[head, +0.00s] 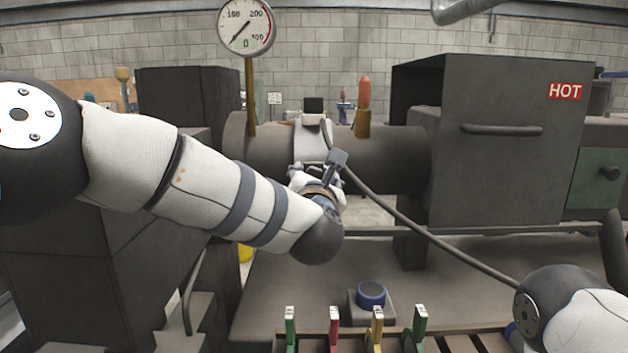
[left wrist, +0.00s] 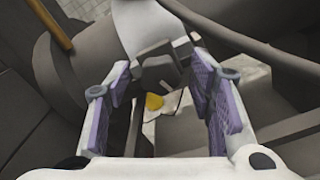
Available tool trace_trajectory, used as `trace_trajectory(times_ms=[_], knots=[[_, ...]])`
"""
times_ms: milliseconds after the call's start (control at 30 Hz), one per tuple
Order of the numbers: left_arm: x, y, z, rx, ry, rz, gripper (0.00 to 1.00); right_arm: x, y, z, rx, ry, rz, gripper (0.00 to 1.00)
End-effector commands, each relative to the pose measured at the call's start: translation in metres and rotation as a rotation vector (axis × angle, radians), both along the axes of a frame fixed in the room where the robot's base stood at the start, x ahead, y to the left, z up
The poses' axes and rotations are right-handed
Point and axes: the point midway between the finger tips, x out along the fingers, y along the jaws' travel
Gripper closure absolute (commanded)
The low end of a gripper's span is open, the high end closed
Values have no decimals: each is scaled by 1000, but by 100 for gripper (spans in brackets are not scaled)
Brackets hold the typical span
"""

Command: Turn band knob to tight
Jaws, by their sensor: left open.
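A pale band (head: 312,143) wraps the dark horizontal tube (head: 390,155) in the head view. It also shows at the top of the left wrist view (left wrist: 148,30). A dark grey knob-like piece (left wrist: 157,68), apparently the band knob, sits at the band's lower end, ahead of and between my left fingers. My left gripper (head: 322,178) is at the front of the tube, below the band, partly hidden by my own wrist. In the left wrist view the gripper (left wrist: 163,98) is open, its purple pads apart and clear of the knob. My right gripper is out of view.
A cable or rod (head: 430,233) slants from the band to the lower right. A box marked HOT (head: 505,140) stands right. A gauge (head: 246,27) rises from the tube. A blue knob (head: 371,293) and several coloured levers (head: 335,328) are in front. The bench top (head: 290,285) is mostly bare.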

Motion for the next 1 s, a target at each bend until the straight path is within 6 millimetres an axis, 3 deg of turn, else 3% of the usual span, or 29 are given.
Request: trace_trajectory(times_ms=[67,300,500,700,1000], knots=[[-8,0,0,0,1,0,51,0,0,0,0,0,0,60],[-71,0,0,1,2,-4,51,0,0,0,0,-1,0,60],[-110,0,0,0,2,-1,51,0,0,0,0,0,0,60],[-120,0,0,0,0,-1,51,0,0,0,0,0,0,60],[-111,9,6,-28,-5,0,51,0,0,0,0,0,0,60]])
